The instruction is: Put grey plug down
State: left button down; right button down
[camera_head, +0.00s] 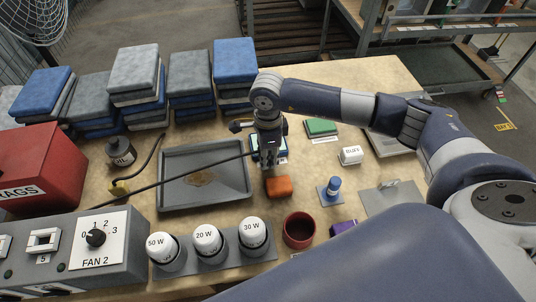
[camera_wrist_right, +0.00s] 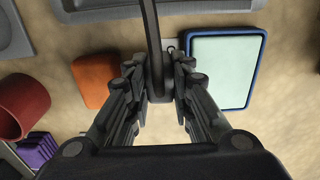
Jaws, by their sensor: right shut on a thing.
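My right gripper (camera_head: 268,160) is above the table, just right of the grey tray. It is shut on the grey plug (camera_wrist_right: 160,90), which shows between the fingertips in the right wrist view (camera_wrist_right: 158,77). A dark cable (camera_head: 200,167) runs from the plug across the tray to the left. In the head view the gripper mostly hides the plug. An orange block (camera_head: 278,187) sits close beside the gripper on the near side. A blue-rimmed pad with a pale top (camera_wrist_right: 226,68) lies on its other side. My left gripper is not in view.
The shallow grey tray (camera_head: 166,198) lies on the table (camera_head: 355,80). Stacks of folded cloths (camera_head: 136,72) line the back. Bare table shows behind the green block (camera_head: 321,127).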

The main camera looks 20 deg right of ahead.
jog(key=shift+f+b, duration=0.2)
jog(key=shift+b, duration=0.1)
jog(key=c, duration=1.4)
grip_release()
jog(key=shift+r, duration=0.1)
